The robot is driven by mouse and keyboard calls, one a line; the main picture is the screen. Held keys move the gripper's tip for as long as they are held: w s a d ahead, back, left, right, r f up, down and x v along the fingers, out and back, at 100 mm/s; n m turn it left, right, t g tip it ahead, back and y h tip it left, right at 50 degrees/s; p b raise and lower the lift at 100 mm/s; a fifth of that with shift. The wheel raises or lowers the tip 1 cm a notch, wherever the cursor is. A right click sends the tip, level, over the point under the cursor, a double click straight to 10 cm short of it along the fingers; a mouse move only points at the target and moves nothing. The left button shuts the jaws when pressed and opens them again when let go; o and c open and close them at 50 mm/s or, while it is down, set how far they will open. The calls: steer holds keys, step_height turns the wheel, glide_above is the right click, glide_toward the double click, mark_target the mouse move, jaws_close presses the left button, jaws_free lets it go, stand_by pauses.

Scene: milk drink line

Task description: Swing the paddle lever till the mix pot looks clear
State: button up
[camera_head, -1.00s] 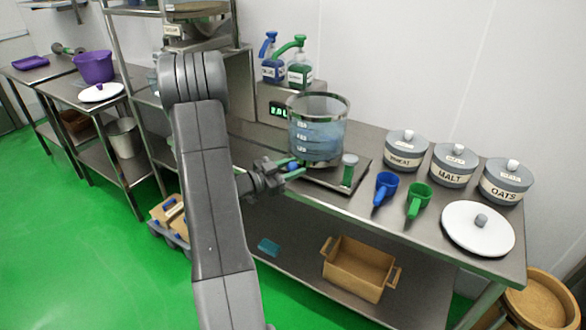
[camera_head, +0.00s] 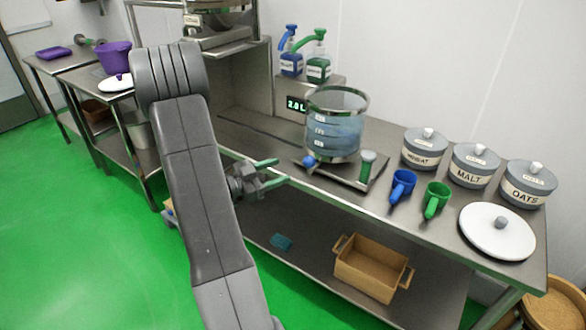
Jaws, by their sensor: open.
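The mix pot (camera_head: 338,143) is a clear, metal-rimmed vessel on the steel bench, holding bluish, see-through liquid with white level marks. A blue ball knob (camera_head: 309,161), seemingly the paddle lever's end, sits low at the pot's front left. A green upright handle with a grey top (camera_head: 367,166) stands at its front right; which of the two is the lever I cannot tell for sure. My gripper (camera_head: 273,173) is open and empty, its green-tipped fingers apart from the blue knob, to its left and near the bench's front edge. The paddle inside the pot is not distinct.
A display (camera_head: 296,104) stands behind the pot, with blue and green pump bottles (camera_head: 318,68) above. Blue (camera_head: 402,186) and green scoops (camera_head: 435,199), labelled canisters (camera_head: 473,165) and a white lid (camera_head: 497,232) fill the right. A wooden crate (camera_head: 371,269) sits on the lower shelf.

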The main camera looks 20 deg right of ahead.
mark_target(304, 163)
steer(key=shift+v, duration=1.55)
steer(key=p+x, duration=0.1)
steer(key=x, duration=1.3)
steer(key=shift+s+p, duration=0.15)
steer(key=shift+p, duration=0.2)
steer(key=shift+s, duration=0.15)
